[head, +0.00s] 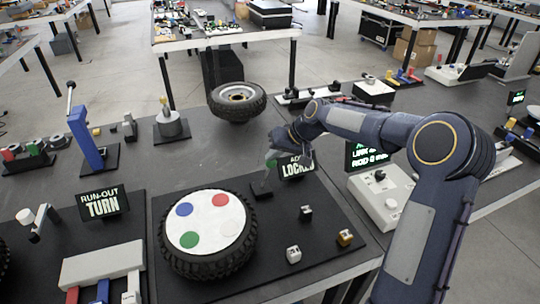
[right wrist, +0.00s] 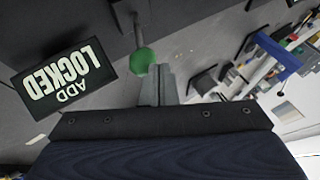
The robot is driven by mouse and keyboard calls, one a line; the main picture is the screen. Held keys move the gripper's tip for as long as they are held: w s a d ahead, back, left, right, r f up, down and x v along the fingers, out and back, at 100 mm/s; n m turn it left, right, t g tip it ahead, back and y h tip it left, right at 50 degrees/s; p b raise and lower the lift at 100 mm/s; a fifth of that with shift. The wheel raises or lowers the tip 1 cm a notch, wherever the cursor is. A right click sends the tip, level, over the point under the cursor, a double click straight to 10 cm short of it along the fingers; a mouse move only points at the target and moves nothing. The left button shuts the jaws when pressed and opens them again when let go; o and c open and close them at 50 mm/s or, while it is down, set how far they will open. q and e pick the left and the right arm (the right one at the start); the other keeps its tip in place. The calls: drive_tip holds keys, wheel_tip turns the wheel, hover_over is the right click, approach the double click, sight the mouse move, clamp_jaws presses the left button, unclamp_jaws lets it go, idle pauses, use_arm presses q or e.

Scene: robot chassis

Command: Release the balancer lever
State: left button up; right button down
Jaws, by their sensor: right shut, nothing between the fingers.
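The balancer lever shows in the right wrist view as a grey rod with a green ball knob (right wrist: 143,62). In the head view, the knob (head: 271,163) is small and partly hidden by my right gripper, above a small black base (head: 262,191). A sign (right wrist: 64,76) reading "ADD LOCKED" stands beside it and also shows in the head view (head: 297,168), partly covered by my arm. My right gripper (right wrist: 158,72) is shut and empty, its fingertips close beside the knob; I cannot tell whether they touch. My left gripper is not in view.
A tyre with a white disc (head: 208,222) bearing coloured circles lies on a black board (head: 318,246) in front. Small metal blocks (head: 293,254) sit on that board. A white device (head: 383,199) stands to the right. A "RUN-OUT TURN" sign (head: 102,204) stands left.

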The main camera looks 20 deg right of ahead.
drive_tip(key=shift+a, duration=0.1)
drive_tip(key=shift+r+p, duration=0.55)
drive_tip(key=shift+r, duration=0.25)
drive_tip(key=shift+r, duration=0.15)
drive_tip(key=s+d+r+p, duration=0.1)
drive_tip(key=s+r, duration=0.4)
drive_tip(key=r, duration=0.6)
drive_tip(key=shift+d, duration=0.5)
drive_tip(key=shift+r, duration=0.1)
